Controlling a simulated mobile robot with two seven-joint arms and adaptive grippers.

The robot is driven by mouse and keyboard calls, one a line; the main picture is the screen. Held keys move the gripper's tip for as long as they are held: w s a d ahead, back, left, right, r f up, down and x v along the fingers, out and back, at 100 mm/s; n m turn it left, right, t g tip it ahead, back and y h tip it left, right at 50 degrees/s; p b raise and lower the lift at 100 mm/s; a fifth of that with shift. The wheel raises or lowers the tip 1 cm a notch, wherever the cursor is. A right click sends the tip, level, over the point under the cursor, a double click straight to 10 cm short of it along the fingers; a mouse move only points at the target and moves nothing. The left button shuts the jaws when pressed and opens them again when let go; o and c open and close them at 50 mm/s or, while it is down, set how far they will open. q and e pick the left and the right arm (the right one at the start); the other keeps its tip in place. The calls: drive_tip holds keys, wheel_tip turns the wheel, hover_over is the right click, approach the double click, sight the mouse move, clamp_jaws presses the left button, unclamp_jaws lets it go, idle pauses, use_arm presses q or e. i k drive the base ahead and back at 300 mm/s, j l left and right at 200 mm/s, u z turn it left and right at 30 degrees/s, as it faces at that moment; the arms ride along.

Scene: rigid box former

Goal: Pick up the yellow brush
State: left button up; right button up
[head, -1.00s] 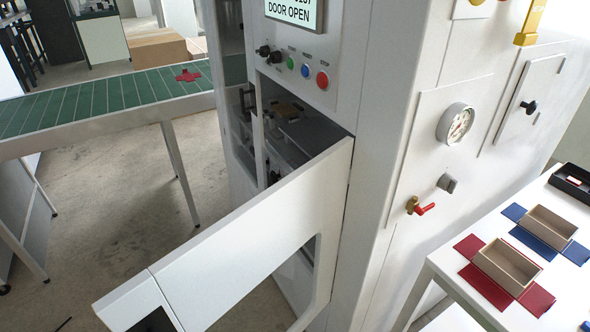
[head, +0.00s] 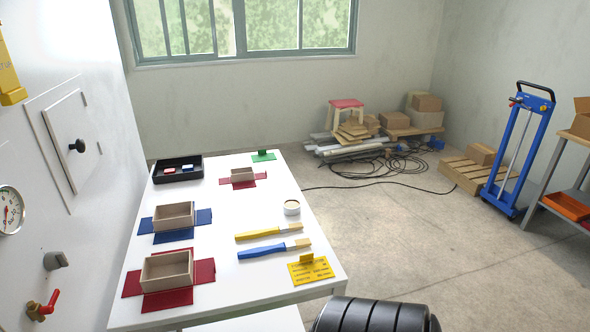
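The yellow brush (head: 268,232) lies flat on the white table (head: 215,303), right of the middle. Its yellow handle points left and its bristles point right. A blue brush (head: 274,249) lies just in front of it, roughly parallel, with a small gap between them. Neither of my grippers shows in the head view. A black ribbed part at the bottom edge appears to be mine.
Open boxes on blue (head: 174,217) and red (head: 166,269) flaps stand at the table's left. The machine wall (head: 62,200) borders the left.

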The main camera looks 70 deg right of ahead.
sight(286, 227)
drive_tip(key=z, duration=1.8)
